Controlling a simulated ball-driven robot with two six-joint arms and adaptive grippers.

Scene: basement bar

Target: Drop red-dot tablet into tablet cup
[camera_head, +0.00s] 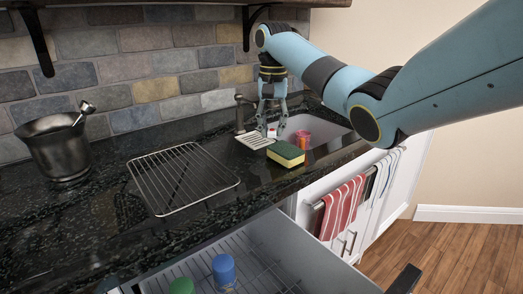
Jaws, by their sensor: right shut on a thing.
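My right gripper (271,120) reaches down over the counter beside the sink. It is shut on a small white thing with a red spot, which looks like the red-dot tablet (272,132). The fingers hide part of it. A small pink and orange container (302,139) stands just right of the gripper, near the sink; I cannot tell whether it is the tablet cup. My left gripper is not in view.
A green and yellow sponge (286,154) lies in front of the gripper, beside a white ridged tray (252,142). A wire rack (183,178) and a metal mortar (57,148) stand on the left. An open drawer (315,262) below holds blue (224,270) and green (182,286) things.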

